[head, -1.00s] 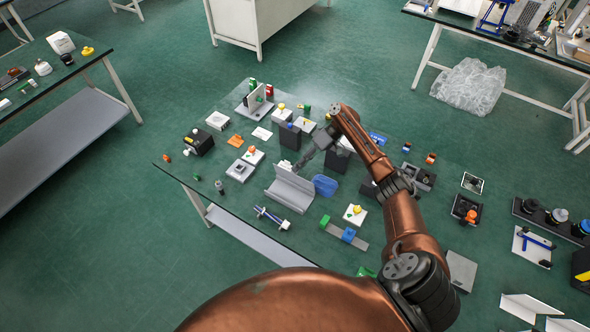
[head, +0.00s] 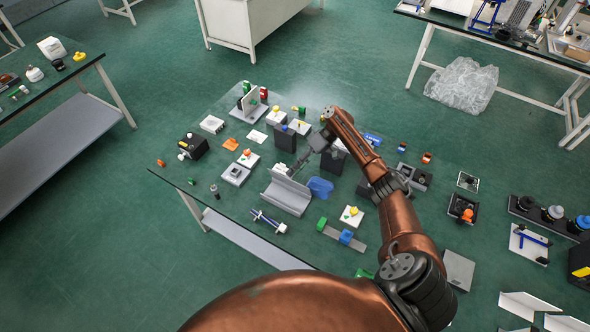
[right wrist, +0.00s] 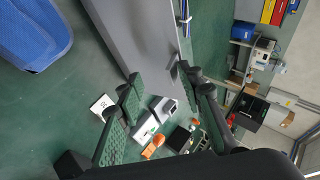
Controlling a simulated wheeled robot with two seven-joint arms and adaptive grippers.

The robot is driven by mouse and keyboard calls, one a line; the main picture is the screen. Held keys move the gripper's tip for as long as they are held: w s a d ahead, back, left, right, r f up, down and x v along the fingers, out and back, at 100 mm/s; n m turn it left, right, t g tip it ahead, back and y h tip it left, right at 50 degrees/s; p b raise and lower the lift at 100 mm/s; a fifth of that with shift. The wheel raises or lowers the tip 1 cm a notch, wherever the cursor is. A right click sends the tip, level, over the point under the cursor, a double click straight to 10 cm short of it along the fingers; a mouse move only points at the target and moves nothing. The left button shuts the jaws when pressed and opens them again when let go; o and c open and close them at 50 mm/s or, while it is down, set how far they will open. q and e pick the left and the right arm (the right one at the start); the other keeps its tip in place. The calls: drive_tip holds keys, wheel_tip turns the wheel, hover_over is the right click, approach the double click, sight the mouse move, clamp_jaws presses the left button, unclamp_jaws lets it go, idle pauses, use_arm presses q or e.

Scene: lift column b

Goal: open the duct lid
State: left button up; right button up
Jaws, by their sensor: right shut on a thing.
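The duct (head: 283,202) is a long grey channel near the front edge of the dark glossy table. Its grey lid (head: 289,183) stands raised along the far side, tilted up from the channel. My right gripper (head: 292,171) reaches down from the upper right to the lid's upper edge and is shut on it. In the right wrist view the lid (right wrist: 138,35) is a broad grey panel running to between the two ribbed fingers (right wrist: 168,95). The exact contact is partly hidden. My left gripper is not in view.
A blue bin (head: 320,187) stands close to the right of the duct. A dark block (head: 285,138) is behind the gripper. A white device (head: 240,170) lies to the left, and a blue-handled rod (head: 268,221) in front. Other small items crowd the table.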

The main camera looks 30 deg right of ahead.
drive_tip(key=shift+s+d+f, duration=0.15)
drive_tip(key=shift+d+f, duration=0.05)
drive_tip(key=shift+f, duration=0.2)
drive_tip(key=v, duration=1.2)
drive_tip(key=shift+r, duration=0.4)
drive_tip(key=shift+w+a, duration=0.2)
drive_tip(key=shift+w, duration=0.05)
